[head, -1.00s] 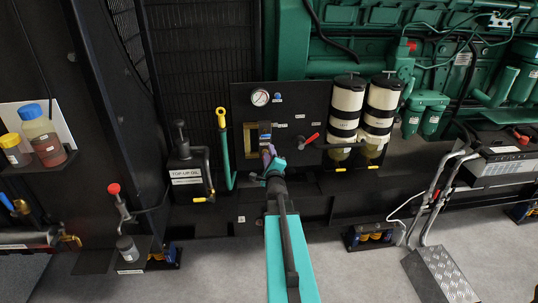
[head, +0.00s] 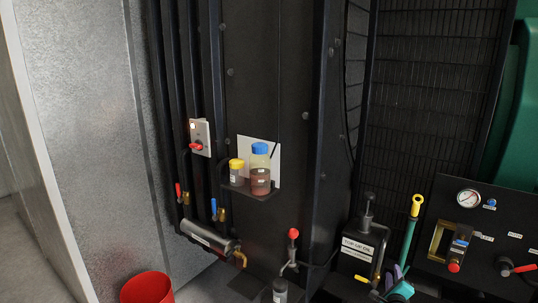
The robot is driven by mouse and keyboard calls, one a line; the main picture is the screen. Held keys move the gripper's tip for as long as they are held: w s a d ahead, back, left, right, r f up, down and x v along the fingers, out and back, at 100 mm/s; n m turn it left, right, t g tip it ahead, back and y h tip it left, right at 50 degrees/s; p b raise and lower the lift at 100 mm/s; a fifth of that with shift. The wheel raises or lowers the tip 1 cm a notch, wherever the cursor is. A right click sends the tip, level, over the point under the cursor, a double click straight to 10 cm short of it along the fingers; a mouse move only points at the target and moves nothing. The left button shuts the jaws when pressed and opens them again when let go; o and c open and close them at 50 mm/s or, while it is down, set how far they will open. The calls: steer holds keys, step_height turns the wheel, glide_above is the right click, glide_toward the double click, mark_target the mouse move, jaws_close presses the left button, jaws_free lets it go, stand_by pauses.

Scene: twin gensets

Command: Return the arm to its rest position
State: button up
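The rest of my arm is out of the frame.
A red bucket (head: 147,288) stands at the lower left. A shelf (head: 262,193) carries a blue-capped bottle (head: 260,170) and a yellow-capped jar (head: 237,172). A red-knobbed hand pump (head: 293,245) stands lower centre. A yellow-topped green handle (head: 412,225) rises beside the panel. Grey floor shows at far left.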

steer(key=s+a+f+n+g+y, duration=0.2)
steer(key=a+f+n, duration=0.1)
steer(key=a+f, duration=0.75)
steer(key=s+a+f+n+g+y, duration=0.2)
steer(key=a+f+n+g, duration=0.1)
steer(key=a+f, duration=0.75)
steer(key=s+a+f+n+g+y, duration=0.2)
steer(key=s+a+f+n+g, duration=0.1)
steer(key=s+a+f, duration=0.4)
steer(key=s+a+f+n+g, duration=0.3)
steer(key=s+f+n, duration=0.1)
steer(key=s, duration=0.4)
steer(key=s+a+f+n+g, duration=0.3)
steer(key=s+a+n, duration=0.1)
steer(key=s, duration=0.4)
steer(key=s+a+r+n+g+y, duration=0.1)
steer(key=s+r+n+g, duration=0.1)
steer(key=s+n+g, duration=0.4)
steer(key=s+n, duration=0.5)
steer(key=s, duration=0.5)
steer(key=shift+s+a+r+n+g, duration=0.2)
steer(key=shift+s+a+n+g, duration=0.1)
steer(key=shift+n, duration=0.1)
steer(key=shift+d, duration=0.1)
